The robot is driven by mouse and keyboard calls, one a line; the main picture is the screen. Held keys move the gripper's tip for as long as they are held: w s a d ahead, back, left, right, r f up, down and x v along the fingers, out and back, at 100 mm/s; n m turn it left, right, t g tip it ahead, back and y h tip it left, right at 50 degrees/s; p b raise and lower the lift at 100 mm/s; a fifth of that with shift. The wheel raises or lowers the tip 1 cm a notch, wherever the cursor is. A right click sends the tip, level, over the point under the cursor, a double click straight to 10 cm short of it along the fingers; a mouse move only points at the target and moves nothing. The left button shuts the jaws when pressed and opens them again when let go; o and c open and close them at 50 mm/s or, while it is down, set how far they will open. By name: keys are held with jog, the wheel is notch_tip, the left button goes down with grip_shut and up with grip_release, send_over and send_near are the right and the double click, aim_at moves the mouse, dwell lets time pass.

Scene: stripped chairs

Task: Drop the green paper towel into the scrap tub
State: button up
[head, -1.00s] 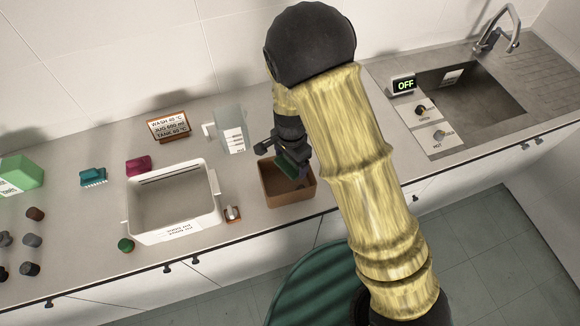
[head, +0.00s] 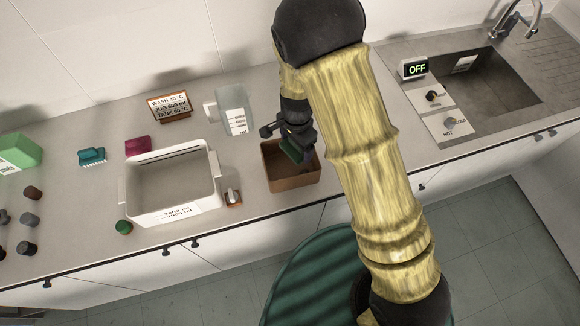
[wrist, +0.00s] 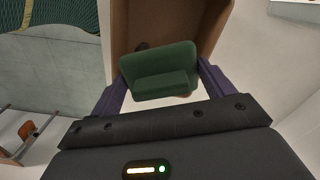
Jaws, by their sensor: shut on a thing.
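The green paper towel (wrist: 158,70) looks like a folded green block in the wrist view. My gripper (wrist: 160,84) is shut on it, with one finger on each side. In the head view my gripper (head: 294,147) holds the green towel (head: 291,151) over the brown open tub (head: 295,184), which I take as the scrap tub. The tub's brown inside (wrist: 124,25) shows behind the towel in the wrist view. How far the towel is above the tub's floor I cannot tell. My arm covers the space to the right of the tub.
A white basin (head: 127,190) stands left of the tub, with a small switch (head: 233,197) between them. A clear jug (head: 234,112) and a sign (head: 170,107) stand behind. The sink (head: 500,85) is at right.

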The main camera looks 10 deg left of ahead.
jog(key=shift+f+b, duration=0.75)
jog(key=shift+f, duration=0.65)
jog(key=o, duration=0.9)
jog(key=shift+r, duration=0.2)
notch_tip(320, 180, up, 17)
jog(key=b, duration=0.2)
jog(key=shift+b, duration=0.4)
